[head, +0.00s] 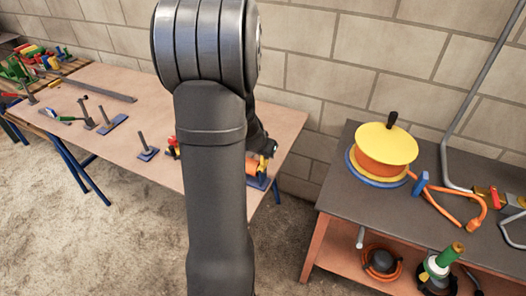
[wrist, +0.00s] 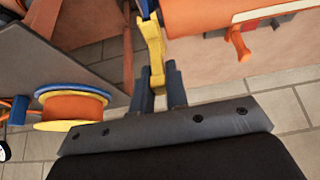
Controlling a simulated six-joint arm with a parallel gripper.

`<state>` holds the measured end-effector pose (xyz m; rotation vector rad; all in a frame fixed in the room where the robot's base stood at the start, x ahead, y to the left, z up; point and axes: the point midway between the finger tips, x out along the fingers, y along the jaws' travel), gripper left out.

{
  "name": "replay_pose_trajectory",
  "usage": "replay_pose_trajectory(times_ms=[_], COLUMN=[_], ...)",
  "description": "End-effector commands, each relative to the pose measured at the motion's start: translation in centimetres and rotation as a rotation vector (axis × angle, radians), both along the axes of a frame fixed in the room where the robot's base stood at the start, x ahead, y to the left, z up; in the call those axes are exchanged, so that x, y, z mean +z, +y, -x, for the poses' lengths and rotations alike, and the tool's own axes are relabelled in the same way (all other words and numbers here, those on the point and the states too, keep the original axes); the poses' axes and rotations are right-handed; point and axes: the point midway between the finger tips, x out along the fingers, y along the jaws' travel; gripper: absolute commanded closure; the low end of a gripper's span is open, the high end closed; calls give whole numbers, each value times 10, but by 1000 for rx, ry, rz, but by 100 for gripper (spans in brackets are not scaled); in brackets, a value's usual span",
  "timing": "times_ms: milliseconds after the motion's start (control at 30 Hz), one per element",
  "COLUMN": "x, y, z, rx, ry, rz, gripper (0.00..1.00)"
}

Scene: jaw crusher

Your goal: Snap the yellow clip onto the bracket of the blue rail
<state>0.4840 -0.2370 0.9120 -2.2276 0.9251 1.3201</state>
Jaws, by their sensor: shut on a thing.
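The yellow clip (wrist: 156,50) is held between the two dark fingers of my gripper (wrist: 158,88) in the wrist view. Its upper end lies close beside a blue piece (wrist: 145,9) and the end of an orange cylinder (wrist: 205,14); whether it touches them I cannot tell. In the head view my arm hides most of this area. The clip (head: 262,163) shows as a small yellow spot below my gripper (head: 270,150), above a blue base (head: 258,182) at the table's right end. Which blue part is the rail's bracket is unclear.
An orange-yellow reel (head: 385,150) stands on a dark bench (head: 345,180) to the right, with a gap between bench and table (head: 160,105). Blue bases with upright posts (head: 147,152) stand on the table left of my arm. Several coloured parts lie at its far left.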

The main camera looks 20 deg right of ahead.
Motion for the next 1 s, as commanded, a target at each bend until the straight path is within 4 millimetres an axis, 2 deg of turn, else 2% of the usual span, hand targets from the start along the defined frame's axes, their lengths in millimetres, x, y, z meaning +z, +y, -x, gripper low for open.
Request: replay_pose_trajectory(times_ms=[33, 67, 100, 200, 567, 767, 1000], x=[-2, -2, -1, -1, 2, 23, 58], y=[0, 0, 0, 0, 1, 9, 23], z=[0, 0, 0, 0, 1, 8, 22], rx=[0, 0, 0, 0, 0, 0, 0], ry=[1, 0, 0, 0, -1, -3, -4], rz=[-1, 0, 0, 0, 1, 2, 2], gripper=[100, 84, 76, 61, 61, 61, 61])
